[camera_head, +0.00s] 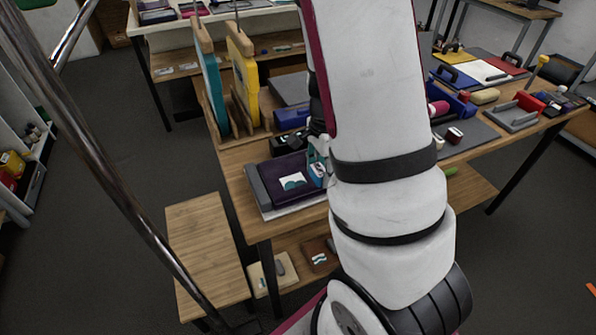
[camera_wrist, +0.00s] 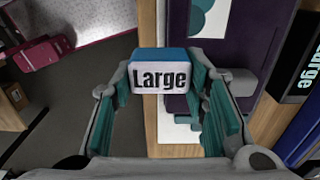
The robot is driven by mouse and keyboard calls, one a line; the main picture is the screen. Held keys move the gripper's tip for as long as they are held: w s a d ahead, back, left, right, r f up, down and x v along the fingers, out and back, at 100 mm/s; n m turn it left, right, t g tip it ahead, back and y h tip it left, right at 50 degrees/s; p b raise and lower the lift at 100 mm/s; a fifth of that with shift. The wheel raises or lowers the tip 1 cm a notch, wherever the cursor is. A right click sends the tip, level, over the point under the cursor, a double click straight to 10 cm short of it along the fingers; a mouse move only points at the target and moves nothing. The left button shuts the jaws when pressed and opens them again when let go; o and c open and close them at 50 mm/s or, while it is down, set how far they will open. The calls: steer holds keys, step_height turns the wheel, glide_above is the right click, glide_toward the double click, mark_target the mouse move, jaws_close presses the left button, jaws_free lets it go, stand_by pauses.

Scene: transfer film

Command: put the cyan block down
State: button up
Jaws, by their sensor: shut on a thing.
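The cyan block (camera_wrist: 160,55) is in the wrist view, with a blue-cyan top and a white face printed "Large". My gripper (camera_wrist: 162,88) has its teal-padded fingers on either side of the block and is shut on it. In the wrist view the block is over the wooden table's edge (camera_wrist: 150,30), beside a dark purple panel (camera_wrist: 228,55). In the head view the block (camera_head: 318,170) shows only as a small blue and white patch by the purple panel (camera_head: 285,193). My arm hides most of the gripper there. I cannot tell how high the block is held.
The wooden table (camera_head: 236,160) holds upright teal (camera_head: 211,80) and yellow boards (camera_head: 243,75) at the back left. A red and grey tool (camera_head: 512,115) and other items crowd its right side. A low wooden bench (camera_head: 205,240) stands at the left front. Open floor lies left.

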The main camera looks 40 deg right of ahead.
glide_above(297, 180)
steer(key=shift+f, duration=0.35)
steer(key=shift+f+p, duration=0.6)
steer(key=shift+f, duration=1.15)
steer(key=shift+f, duration=0.1)
steer(key=o, duration=0.9)
steer(key=shift+o, duration=0.2)
